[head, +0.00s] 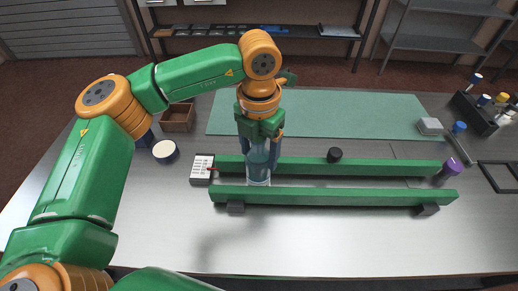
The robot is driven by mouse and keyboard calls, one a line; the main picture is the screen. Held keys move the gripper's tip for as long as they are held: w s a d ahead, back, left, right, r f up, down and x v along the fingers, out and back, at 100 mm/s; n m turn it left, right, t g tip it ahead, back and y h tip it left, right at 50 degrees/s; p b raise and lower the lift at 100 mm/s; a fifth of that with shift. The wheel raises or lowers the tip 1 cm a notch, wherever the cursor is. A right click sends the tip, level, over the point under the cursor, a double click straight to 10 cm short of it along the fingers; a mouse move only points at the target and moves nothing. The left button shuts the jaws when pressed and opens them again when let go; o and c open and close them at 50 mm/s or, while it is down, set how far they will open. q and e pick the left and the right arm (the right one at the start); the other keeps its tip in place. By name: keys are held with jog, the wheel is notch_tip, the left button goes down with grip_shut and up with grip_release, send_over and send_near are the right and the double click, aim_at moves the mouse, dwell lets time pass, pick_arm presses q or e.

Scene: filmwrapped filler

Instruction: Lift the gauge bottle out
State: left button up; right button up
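A clear bottle with bluish contents (258,163), which I take for the gauge bottle, stands upright between two long green rails (340,195) near their left end. My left gripper (259,145) points straight down over it from above. Its fingers reach down on both sides of the bottle's upper part. Whether the fingers press on the bottle is too small to tell. My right gripper is not in view.
A green mat (330,115) lies behind the rails. A white keypad box (202,169) sits at the rails' left end, a purple-capped bottle (447,172) at their right end. A black cap (334,155) stands by the back rail. The front table is clear.

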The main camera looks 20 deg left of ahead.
pick_arm(q)
grip_shut()
jog(key=shift+r+p, duration=0.75)
jog(key=shift+r, duration=0.3)
notch_tip(320, 180, up, 18)
jog(key=p, duration=1.1)
jog(key=shift+f+p, duration=0.15)
jog(key=shift+p, duration=0.25)
dwell(1.0)
